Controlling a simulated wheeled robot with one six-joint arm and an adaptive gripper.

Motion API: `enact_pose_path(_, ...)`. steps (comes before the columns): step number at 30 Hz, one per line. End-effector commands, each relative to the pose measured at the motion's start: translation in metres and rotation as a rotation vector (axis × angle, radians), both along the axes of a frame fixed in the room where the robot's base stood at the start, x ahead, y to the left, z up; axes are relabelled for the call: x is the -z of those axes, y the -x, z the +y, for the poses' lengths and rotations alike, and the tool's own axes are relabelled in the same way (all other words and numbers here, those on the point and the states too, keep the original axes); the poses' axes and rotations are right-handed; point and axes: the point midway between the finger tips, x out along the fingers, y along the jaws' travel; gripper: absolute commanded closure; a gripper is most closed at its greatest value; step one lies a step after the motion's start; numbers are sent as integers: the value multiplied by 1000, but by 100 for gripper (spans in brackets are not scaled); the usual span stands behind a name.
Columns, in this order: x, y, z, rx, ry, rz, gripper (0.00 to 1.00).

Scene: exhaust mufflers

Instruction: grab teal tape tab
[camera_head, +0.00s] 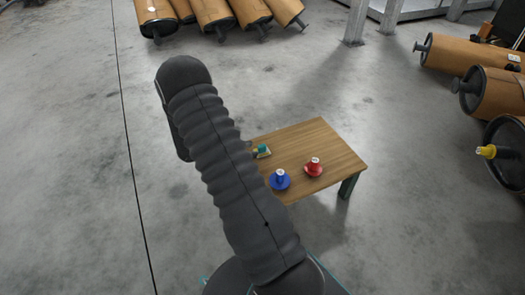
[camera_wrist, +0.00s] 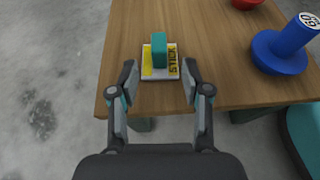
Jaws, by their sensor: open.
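The teal tape tab (camera_wrist: 159,50) stands up from a small yellow and white block marked "STICK" (camera_wrist: 160,73), near the table edge in the wrist view. In the head view the teal tab (camera_head: 262,149) shows just right of my arm, which partly covers that side of the table. My gripper (camera_wrist: 158,75) is open and empty. Its two fingers reach forward, one on each side of the block's near part in the picture. I cannot tell how far above the table the fingertips are.
The wooden table (camera_head: 325,143) also holds a blue knobbed piece (camera_head: 280,180) and a red one (camera_head: 314,167), both right of the tab. Large brown mufflers (camera_head: 494,93) lie on the floor at the right and back. The concrete floor around the table is clear.

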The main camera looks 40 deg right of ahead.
Motion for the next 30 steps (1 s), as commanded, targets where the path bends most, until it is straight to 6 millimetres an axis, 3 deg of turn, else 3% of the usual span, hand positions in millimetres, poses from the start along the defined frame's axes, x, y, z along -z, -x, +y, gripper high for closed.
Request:
enact_pose_path(12, 5, 14, -46, 2, 0, 1, 52)
enact_pose_path(22, 7, 15, -52, 0, 0, 0, 52)
enact_pose_path(23, 7, 15, -52, 0, 0, 0, 57)
enact_pose_path(27, 7, 15, -52, 0, 0, -1, 92)
enact_pose_path(30, 7, 15, -52, 0, 0, -1, 97)
